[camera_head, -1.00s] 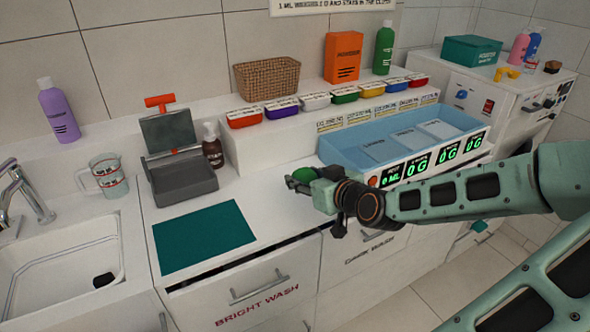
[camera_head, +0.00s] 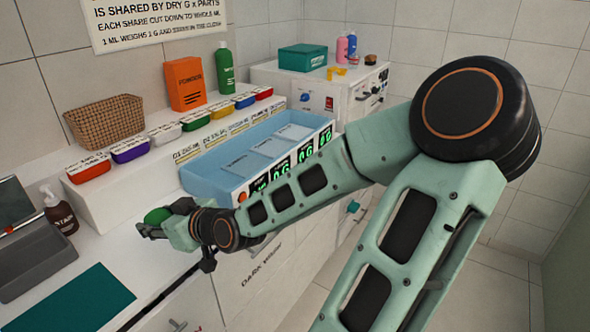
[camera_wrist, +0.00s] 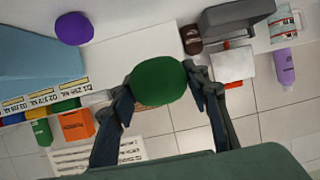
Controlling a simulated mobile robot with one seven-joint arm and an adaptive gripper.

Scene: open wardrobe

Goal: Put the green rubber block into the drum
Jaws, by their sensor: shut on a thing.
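My gripper (camera_head: 165,228) is shut on a rounded green block (camera_head: 157,216), held above the front part of the white counter, left of the blue tray. In the wrist view the green block (camera_wrist: 160,80) sits between the two fingers (camera_wrist: 160,92), which touch its sides. I cannot make out a drum opening in either view. A white machine (camera_head: 321,92) with knobs stands at the back right, and my arm hides much of its lower front.
The blue tray (camera_head: 210,182) with lit displays stands right of my gripper. Colored tubs line the ledge behind. A teal mat (camera_head: 75,300) lies on the counter at lower left. A purple rounded thing (camera_wrist: 73,28) shows in the wrist view. Floor (camera_head: 470,290) at right is clear.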

